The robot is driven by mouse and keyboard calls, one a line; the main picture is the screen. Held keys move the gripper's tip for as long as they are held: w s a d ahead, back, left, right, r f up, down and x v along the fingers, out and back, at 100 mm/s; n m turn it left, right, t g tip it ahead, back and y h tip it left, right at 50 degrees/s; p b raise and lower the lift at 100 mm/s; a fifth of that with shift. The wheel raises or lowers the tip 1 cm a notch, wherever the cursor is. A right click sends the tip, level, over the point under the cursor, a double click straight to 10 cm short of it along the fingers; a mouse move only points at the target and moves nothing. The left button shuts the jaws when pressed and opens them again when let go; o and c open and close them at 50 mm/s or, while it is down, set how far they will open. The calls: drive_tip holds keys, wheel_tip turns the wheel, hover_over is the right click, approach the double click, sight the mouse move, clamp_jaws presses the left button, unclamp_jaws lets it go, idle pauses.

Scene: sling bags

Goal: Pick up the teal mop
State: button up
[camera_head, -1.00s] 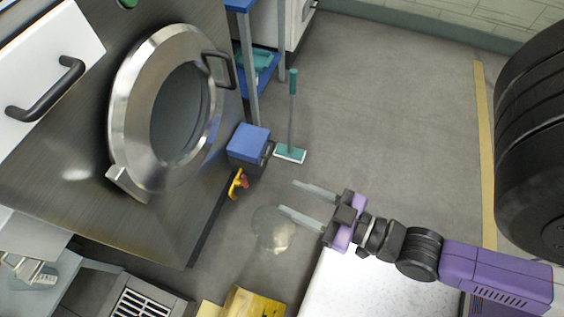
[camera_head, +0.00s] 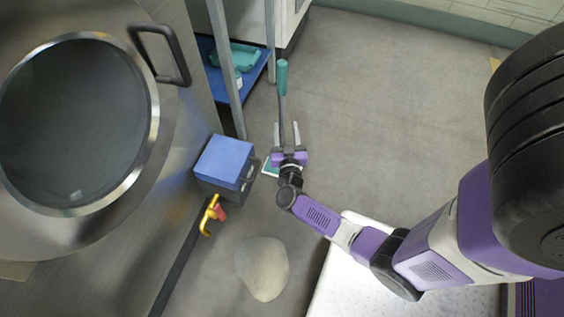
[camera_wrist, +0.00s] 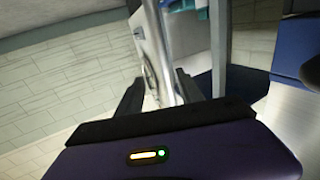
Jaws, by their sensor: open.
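The teal mop stands upright on the floor in the head view, its teal grip (camera_head: 282,78) at the top of a thin grey shaft and its flat teal-and-white head (camera_head: 269,167) on the floor. My gripper (camera_head: 286,128) is open and reaches over the mop, its fingers around or just in front of the shaft; I cannot tell which. My gripper hides part of the lower shaft and head. In the wrist view, the two dark fingers (camera_wrist: 160,92) are apart, with a slim grey pole running between them, apparently the mop shaft.
A blue box (camera_head: 223,160) stands left of the mop head, with a yellow-and-red item (camera_head: 211,214) below it. A blue shelf (camera_head: 238,86) with grey legs holds teal items close to the mop. A large steel machine (camera_head: 165,140) fills the left. Floor to the right is clear.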

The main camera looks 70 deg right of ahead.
sight(282, 116)
drive_tip(key=b+x, duration=0.2)
drive_tip(key=x, duration=0.1)
drive_tip(key=b+x, duration=0.2)
drive_tip(key=x, duration=0.1)
drive_tip(key=shift+w+d, duration=0.15)
drive_tip(key=shift+w, duration=0.4)
drive_tip(key=shift+w+d+r, duration=0.15)
drive_tip(key=shift+d, duration=0.15)
clamp_jaws()
drive_tip(key=shift+r, duration=0.1)
idle(0.6)
